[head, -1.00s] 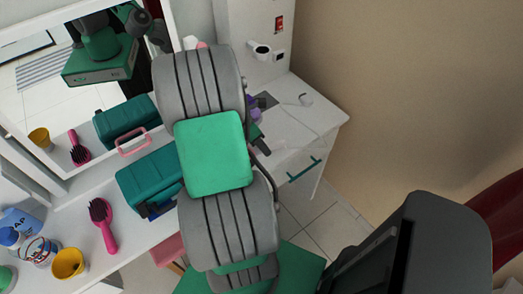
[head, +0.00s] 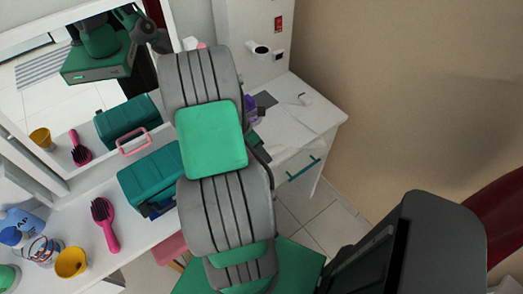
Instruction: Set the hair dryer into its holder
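The likely holder is a white ring with a dark opening (head: 260,50), fixed to the white panel at the back right. No hair dryer can be made out for certain. A small purple thing (head: 262,102) shows just right of my arm, above the white desktop; it is partly covered, and I cannot tell whether it is part of the dryer or whether it is held.
At left stand a teal case (head: 150,178), pink hairbrush (head: 105,222), yellow cup (head: 71,263) and bottles. A mirror rises behind them.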

